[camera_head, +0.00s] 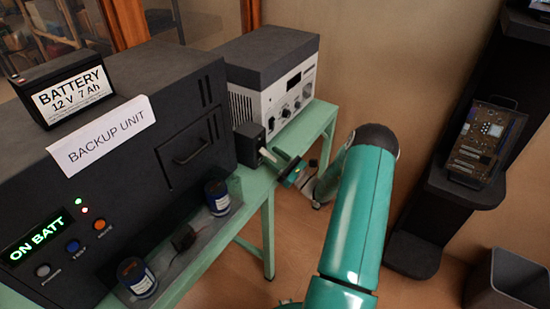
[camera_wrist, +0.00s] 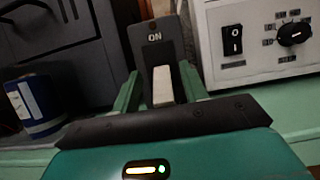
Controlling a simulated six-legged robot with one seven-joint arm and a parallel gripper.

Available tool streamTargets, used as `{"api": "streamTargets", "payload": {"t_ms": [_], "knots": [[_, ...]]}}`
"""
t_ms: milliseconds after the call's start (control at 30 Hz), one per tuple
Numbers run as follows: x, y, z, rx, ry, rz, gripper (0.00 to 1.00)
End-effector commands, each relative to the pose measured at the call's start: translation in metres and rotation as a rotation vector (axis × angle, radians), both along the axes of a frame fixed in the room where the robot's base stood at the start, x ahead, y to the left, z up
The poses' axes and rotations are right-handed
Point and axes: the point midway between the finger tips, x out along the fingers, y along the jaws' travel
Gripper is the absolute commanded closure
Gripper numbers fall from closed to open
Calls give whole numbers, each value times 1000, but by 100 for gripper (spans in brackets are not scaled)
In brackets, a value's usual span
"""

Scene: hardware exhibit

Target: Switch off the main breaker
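The main breaker (camera_head: 249,142) is a small dark box on the green table, between the backup unit and the grey-and-white device. In the wrist view the breaker (camera_wrist: 155,40) has a dark face marked "ON" and a white-tipped lever (camera_wrist: 163,88) pointing toward the camera. My gripper (camera_head: 279,158) is at the front of the breaker. In the wrist view my gripper (camera_wrist: 159,72) is open, with one green finger on each side of the lever. Gaps seem to show between the fingers and the lever; contact cannot be told for certain.
The dark backup unit (camera_head: 120,150) shows "ON BATT" and bears a battery (camera_head: 70,95). The grey-and-white device (camera_head: 285,95) is behind the breaker. A black shelf (camera_head: 465,190) and bin (camera_head: 500,280) stand right.

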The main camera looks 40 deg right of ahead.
Motion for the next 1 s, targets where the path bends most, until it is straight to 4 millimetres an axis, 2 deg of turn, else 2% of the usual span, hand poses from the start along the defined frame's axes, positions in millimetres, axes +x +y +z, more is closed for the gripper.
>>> {"api": "streamTargets", "payload": {"t_ms": [167,267,700,833,1000], "knots": [[-2,-1,-1,0,1,-1,56],[-10,-4,-5,1,2,-1,56],[-90,-33,-41,1,1,-4,56],[-108,-39,-49,0,1,-2,56],[-119,-42,-54,0,0,-1,56]]}}
